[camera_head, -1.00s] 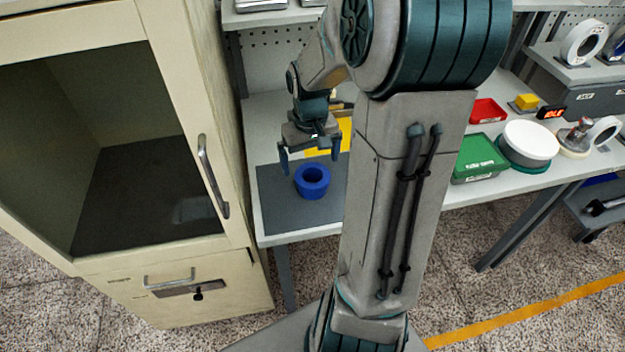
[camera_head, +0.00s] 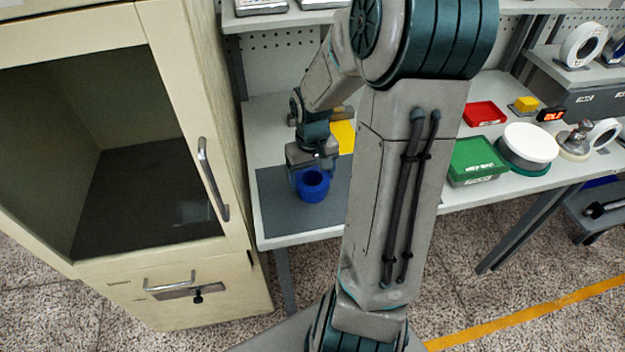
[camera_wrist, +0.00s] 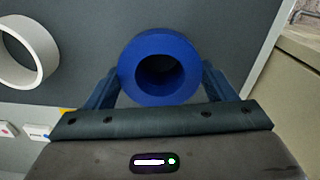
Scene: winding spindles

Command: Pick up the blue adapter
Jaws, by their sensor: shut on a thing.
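The blue adapter (camera_head: 313,187) is a thick blue ring with a round hole. It sits on or just above the dark grey mat (camera_head: 276,211) on the bench; I cannot tell if it touches the mat. My gripper (camera_head: 312,178) is down at the adapter. In the wrist view the adapter (camera_wrist: 160,66) lies between the two fingers of my gripper (camera_wrist: 160,84), one at each side, and the gripper is shut on it. The lower parts of the fingers are hidden behind the adapter.
A beige cabinet (camera_head: 190,100) with an open-looking front stands close left of the mat. A white ring (camera_wrist: 27,52) lies near the adapter in the wrist view. A green box (camera_head: 476,160), a red tray (camera_head: 484,113) and a white round lid (camera_head: 531,140) stand right of my arm.

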